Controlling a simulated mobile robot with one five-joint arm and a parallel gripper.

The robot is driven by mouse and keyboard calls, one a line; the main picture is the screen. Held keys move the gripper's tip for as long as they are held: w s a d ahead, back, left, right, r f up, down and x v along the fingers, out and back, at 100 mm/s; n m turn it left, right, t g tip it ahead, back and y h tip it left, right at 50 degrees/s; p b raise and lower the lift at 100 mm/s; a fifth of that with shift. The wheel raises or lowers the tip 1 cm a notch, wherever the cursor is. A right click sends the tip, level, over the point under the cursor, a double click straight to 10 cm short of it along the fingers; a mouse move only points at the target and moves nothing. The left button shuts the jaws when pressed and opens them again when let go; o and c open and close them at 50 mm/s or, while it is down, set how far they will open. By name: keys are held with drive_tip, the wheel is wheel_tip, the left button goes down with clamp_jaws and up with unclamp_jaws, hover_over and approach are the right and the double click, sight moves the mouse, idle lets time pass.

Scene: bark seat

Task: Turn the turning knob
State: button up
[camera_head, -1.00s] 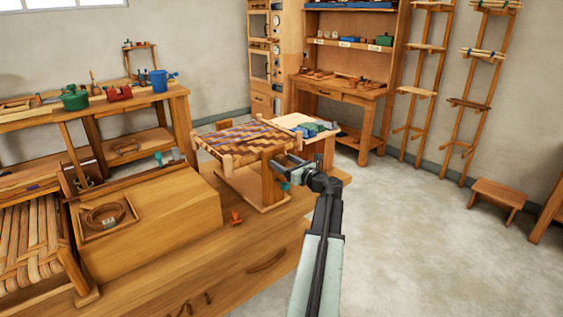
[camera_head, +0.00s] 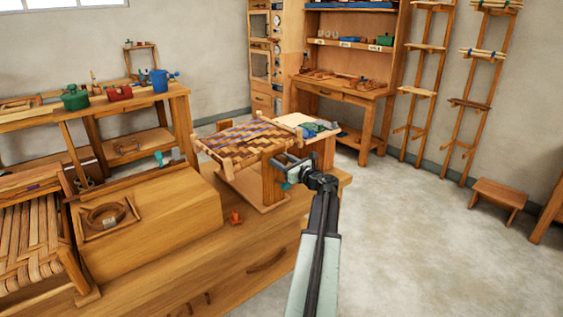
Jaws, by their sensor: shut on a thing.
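A small woven seat (camera_head: 248,140) in a wooden frame is mounted on a wooden stand on the bench. My gripper (camera_head: 284,166) is at the near right end of this stand. It is shut on what appears to be the turning knob (camera_head: 292,175), a small teal part at the stand's end. The fingers and wrist hide much of the knob, so its exact shape and angle are hard to see. The woven seat is tilted, its patterned face partly toward me.
The wooden bench (camera_head: 236,262) carries a large block, a tray with a coil (camera_head: 106,217) and a small orange piece (camera_head: 236,217). A strip-woven seat (camera_head: 30,240) stands at the left. A side table (camera_head: 325,138) is behind the stand.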

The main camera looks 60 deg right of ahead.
drive_tip(key=n, duration=0.5)
drive_tip(key=shift+w+a, duration=0.1)
drive_tip(key=shift+a, duration=0.05)
drive_tip(key=n, duration=0.4)
drive_tip(key=shift+f, duration=0.1)
drive_tip(key=n, duration=0.5)
drive_tip(key=shift+a, duration=0.1)
drive_tip(key=n, duration=0.4)
drive_tip(key=shift+f+n+b, duration=0.15)
drive_tip(key=shift+n+b, duration=0.15)
drive_tip(key=n, duration=0.4)
drive_tip(key=shift+f, duration=0.1)
drive_tip(key=n, duration=0.4)
drive_tip(key=shift+f, duration=0.1)
drive_tip(key=n, duration=0.4)
drive_tip(key=shift+n, duration=0.3)
drive_tip(key=shift+d+n, duration=0.25)
drive_tip(key=shift+n, duration=1.55)
